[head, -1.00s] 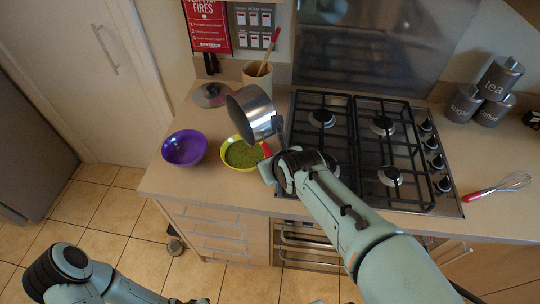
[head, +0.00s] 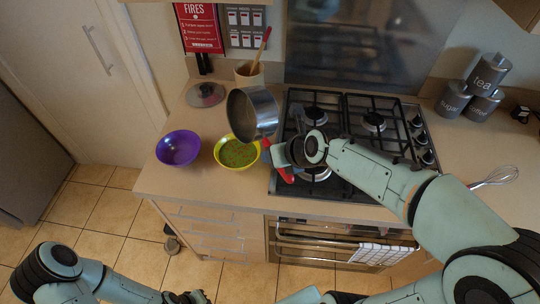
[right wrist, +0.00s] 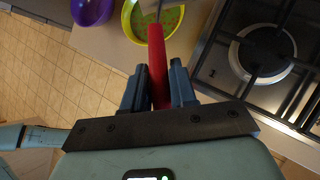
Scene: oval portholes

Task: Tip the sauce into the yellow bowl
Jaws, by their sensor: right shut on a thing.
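The steel saucepan (head: 264,118) hangs tilted above the back right side of the yellow bowl (head: 241,169), its opening turned left and up. Its inside looks dark, and I see no sauce in it or falling from it. Green sauce (head: 236,154) with specks lies in the yellow bowl, which also shows in the right wrist view (right wrist: 127,22). My right gripper (head: 272,155) is shut on the pan's red handle (right wrist: 157,65), just right of the bowl. My left gripper (head: 190,298) is low at the bottom edge, and its fingers are unclear.
A purple bowl (head: 178,149) stands left of the yellow one. Behind are a lid (head: 206,95) and a utensil pot (head: 249,76) with a wooden-handled tool. The gas hob (head: 360,120) lies to the right, with a whisk (head: 496,177) and canisters (head: 484,92) beyond.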

